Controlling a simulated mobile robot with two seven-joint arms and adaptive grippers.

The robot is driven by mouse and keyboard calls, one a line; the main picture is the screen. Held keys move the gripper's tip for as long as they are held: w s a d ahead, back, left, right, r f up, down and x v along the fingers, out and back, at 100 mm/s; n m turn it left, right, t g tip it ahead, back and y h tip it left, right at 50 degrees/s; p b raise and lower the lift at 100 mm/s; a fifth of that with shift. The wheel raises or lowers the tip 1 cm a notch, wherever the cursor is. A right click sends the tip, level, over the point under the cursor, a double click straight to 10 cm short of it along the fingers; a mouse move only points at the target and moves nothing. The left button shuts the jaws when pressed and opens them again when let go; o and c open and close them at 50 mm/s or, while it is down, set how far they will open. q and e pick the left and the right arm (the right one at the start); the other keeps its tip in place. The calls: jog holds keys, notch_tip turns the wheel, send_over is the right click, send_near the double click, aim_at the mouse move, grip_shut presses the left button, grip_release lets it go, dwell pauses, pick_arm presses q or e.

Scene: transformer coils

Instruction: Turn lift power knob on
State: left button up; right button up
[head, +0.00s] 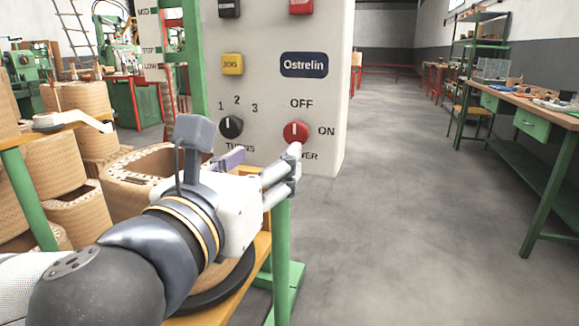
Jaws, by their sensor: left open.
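The red power knob (295,131) is on the pale control panel (325,110), with OFF above it and ON to its right. Its white mark looks roughly upright, toward OFF. My left gripper (290,162) comes in from the lower left and is open, with its fingers toward the panel just below the knob. One fingertip overlaps the knob's lower edge in the picture; I cannot tell whether it touches. The gripper hides part of the label under the knob. My right gripper is not in view.
A black TURNS knob (230,127) and a yellow button (232,64) are left of the red knob. Large wound coils (140,175) and a green-legged stand (283,250) are near my left arm. A workbench (535,105) stands at right, with open floor between.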

aim_at(294, 135)
pick_arm(q)
jog(key=x, duration=1.1)
jog(key=shift+d, duration=0.25)
jog(key=c, duration=1.2)
